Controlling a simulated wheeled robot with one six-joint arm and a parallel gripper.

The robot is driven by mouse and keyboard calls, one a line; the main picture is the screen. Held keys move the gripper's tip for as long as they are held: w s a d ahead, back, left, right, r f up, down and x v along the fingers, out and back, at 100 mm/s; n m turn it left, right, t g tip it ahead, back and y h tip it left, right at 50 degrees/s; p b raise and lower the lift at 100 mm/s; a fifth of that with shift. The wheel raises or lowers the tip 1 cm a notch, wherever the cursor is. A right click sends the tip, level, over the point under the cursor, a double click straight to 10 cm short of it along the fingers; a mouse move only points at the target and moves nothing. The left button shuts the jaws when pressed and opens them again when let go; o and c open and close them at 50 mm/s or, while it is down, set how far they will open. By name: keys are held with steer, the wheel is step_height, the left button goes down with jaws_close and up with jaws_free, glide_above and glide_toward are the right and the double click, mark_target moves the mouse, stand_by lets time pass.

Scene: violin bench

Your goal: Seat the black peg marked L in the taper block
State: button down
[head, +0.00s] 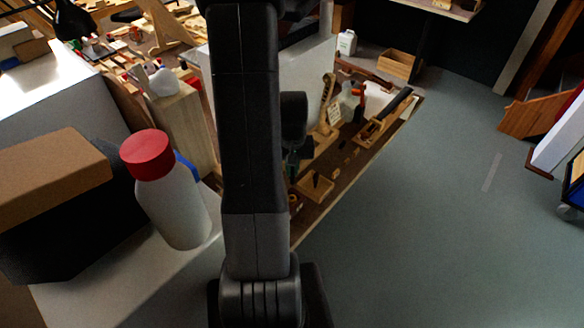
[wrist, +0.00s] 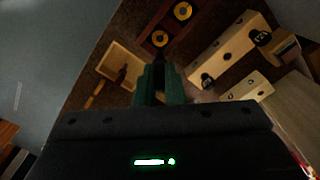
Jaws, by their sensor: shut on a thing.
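My gripper (wrist: 160,72) has green fingers and is shut on a small dark thing that shows between the fingertips in the wrist view. It is most likely the black peg, but its letter is hidden. A pale wooden block (wrist: 228,50) with dark round spots lies to the right of the fingers, apart from them; it looks like the taper block. A dark knob with a pale mark (wrist: 261,37) stands at its far right end; I cannot read the mark. In the head view my gripper (head: 292,162) is partly hidden behind my arm, over the bench.
A shallow wooden tray (wrist: 103,58) holding a dark thing lies left of the fingers. A dark board with two yellow rings (wrist: 182,11) lies beyond. A second pale block (wrist: 248,89) lies at right. A white bottle with a red cap (head: 180,205) stands left of my arm.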

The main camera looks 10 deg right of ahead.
mark_target(292, 183)
steer(key=shift+f+b, duration=2.4)
steer(key=shift+f, duration=0.55)
steer(key=shift+f+b, duration=2.4)
steer(key=shift+b, duration=0.05)
steer(key=c, duration=1.5)
jaws_free()
steer(key=shift+o, duration=0.2)
step_height(292, 183, up, 14)
steer(key=shift+f, duration=0.1)
steer(key=shift+f, duration=0.1)
step_height(292, 183, down, 14)
steer(key=shift+r, duration=0.25)
steer(key=shift+r+p, duration=0.35)
